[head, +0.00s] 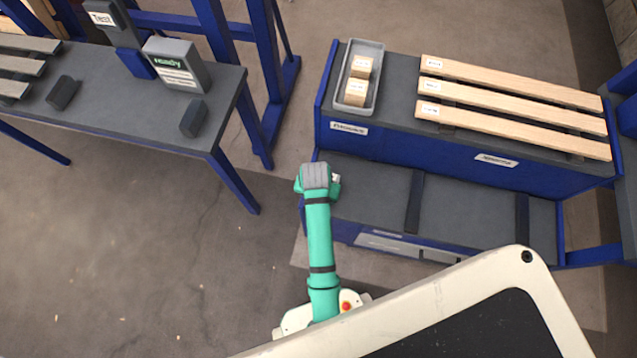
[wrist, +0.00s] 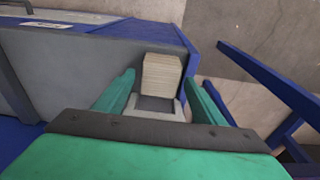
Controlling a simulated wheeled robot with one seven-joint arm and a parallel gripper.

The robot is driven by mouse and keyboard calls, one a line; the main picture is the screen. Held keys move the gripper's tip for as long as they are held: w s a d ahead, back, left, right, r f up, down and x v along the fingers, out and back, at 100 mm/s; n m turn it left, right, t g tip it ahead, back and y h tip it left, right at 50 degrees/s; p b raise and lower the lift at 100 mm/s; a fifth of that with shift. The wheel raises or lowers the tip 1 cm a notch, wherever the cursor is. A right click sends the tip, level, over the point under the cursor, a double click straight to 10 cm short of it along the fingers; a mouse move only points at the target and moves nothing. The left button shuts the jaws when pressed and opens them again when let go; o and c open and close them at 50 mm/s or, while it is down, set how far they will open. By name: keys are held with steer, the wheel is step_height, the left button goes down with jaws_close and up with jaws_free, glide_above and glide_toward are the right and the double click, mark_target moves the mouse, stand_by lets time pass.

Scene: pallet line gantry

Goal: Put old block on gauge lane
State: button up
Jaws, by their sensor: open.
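My gripper (head: 318,178) is at the left end of the long blue and grey bench, by its lower deck, in the head view. In the wrist view its two green fingers (wrist: 162,98) are open and apart. A pale wooden block (wrist: 162,76) shows in the gap ahead of them, with a small grey piece below it. I cannot tell whether the fingers touch it. Two wooden blocks, the upper (head: 361,67) and the lower (head: 355,92), sit in a grey tray (head: 376,52) on the bench top. The lane labels are too small to read surely.
Three labelled wooden planks (head: 510,105) lie on the bench top right of the tray. The lower deck (head: 470,205) has dark cross strips and looks clear. A separate table (head: 120,105) at left holds a grey box marked Ready (head: 178,65). Open floor lies between.

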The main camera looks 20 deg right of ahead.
step_height(320, 180, up, 10)
steer(key=s, duration=0.1)
steer(key=s+a+f+n+t, duration=0.35)
steer(key=s+a+t, duration=0.25)
steer(key=s, duration=0.2)
steer(key=s+a+r+n+t, duration=0.1)
steer(key=s+a+r+t, duration=0.1)
steer(key=r, duration=0.4)
steer(key=s+a+r+n+t, duration=0.1)
steer(key=s+a+r+t, duration=0.1)
steer(key=s+r, duration=0.3)
steer(key=s+a+r+n+t, duration=0.1)
steer(key=s+r+t, duration=0.3)
steer(key=r, duration=0.4)
steer(key=shift+s+a+r+y, duration=0.3)
steer(key=shift+a+y, duration=0.1)
steer(key=shift+a, duration=0.35)
